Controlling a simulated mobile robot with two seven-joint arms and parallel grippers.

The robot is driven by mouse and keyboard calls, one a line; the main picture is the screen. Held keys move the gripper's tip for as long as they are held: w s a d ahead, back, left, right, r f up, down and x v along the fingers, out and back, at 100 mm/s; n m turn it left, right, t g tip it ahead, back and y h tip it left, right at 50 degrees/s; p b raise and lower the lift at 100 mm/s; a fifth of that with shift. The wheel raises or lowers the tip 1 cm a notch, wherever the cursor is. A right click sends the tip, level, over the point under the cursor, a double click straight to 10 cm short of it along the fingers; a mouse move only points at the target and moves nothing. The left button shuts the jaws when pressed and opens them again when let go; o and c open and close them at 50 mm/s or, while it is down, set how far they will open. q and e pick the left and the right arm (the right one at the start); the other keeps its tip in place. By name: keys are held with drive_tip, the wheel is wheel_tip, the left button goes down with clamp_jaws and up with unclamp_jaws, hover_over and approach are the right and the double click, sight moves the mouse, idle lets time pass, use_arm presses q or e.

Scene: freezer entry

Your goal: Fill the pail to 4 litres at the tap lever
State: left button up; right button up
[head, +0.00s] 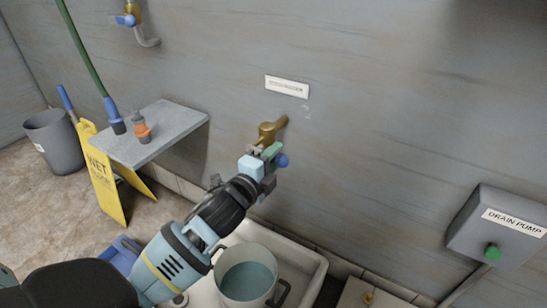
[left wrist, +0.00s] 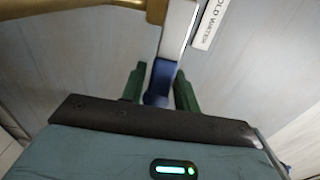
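A brass tap (head: 268,131) stands out from the grey wall, with a blue-ended tap lever (head: 282,160) at its front. My left gripper (head: 268,155) is at the lever. The light-coloured pail (head: 223,258) stands upright in the white basin below, partly behind my left arm, and holds blue-green water. I can read no level mark, and no falling stream is visible. My right gripper is out of view.
A "DRAIN PUMP" box (head: 498,232) with a green button is on the wall at right. A yellow wet-floor sign (head: 103,180) and a grey bin (head: 53,145) stand at left. A "COLD WATER" plate (left wrist: 208,22) is beside the tap.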

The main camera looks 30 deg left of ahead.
use_arm(q)
clamp_jaws()
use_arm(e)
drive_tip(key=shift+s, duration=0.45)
use_arm(q)
drive_tip(key=shift+r, duration=0.1)
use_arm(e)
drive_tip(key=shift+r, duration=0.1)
